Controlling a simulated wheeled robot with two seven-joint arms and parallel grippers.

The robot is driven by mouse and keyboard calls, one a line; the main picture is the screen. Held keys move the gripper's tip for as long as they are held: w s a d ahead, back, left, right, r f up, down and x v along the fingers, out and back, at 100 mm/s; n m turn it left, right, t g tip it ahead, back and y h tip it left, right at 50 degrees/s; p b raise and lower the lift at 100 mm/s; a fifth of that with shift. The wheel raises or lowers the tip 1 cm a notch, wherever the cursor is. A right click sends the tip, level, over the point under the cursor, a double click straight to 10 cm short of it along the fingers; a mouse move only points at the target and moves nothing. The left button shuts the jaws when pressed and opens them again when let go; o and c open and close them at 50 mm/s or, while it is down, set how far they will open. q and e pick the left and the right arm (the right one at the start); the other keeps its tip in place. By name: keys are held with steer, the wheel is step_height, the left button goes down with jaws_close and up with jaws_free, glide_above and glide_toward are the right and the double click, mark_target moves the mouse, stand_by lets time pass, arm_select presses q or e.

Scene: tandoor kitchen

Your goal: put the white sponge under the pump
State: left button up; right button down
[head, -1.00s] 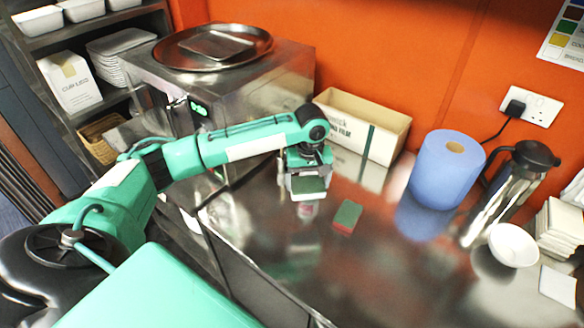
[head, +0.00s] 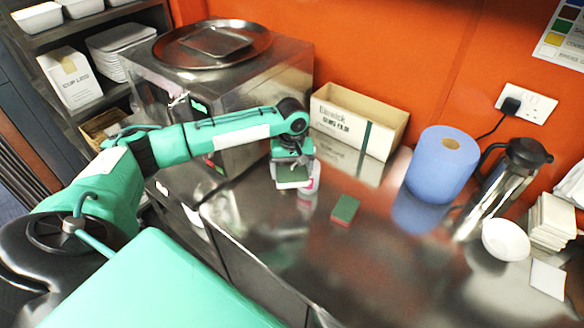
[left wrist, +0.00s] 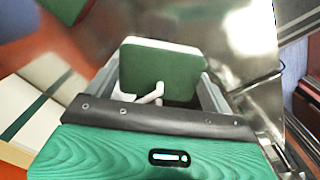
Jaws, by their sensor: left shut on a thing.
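The white sponge (head: 292,178), with a green top face, is held in my left gripper (head: 292,164) above the steel counter. In the left wrist view the sponge (left wrist: 160,72) sits between the fingers of my left gripper (left wrist: 162,85), its green face towards the camera. A white pump spout (left wrist: 150,94) shows in front of that face. I cannot tell whether sponge and bottle touch. My right gripper is out of view.
A red sponge with a green top (head: 345,209) lies on the counter (head: 370,270) to the right. A cardboard box (head: 360,118) stands behind, and a steel oven (head: 235,95) to the left. A blue paper roll (head: 441,166), a flask (head: 505,185) and a white bowl (head: 505,240) stand right.

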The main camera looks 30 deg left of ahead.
arm_select(q)
steer(key=shift+f, duration=0.4)
steer(key=o, duration=0.7)
steer(key=shift+o, duration=0.5)
steer(key=shift+r, duration=0.4)
step_height(320, 180, up, 11)
steer(key=b, duration=0.4)
steer(key=shift+r, duration=0.75)
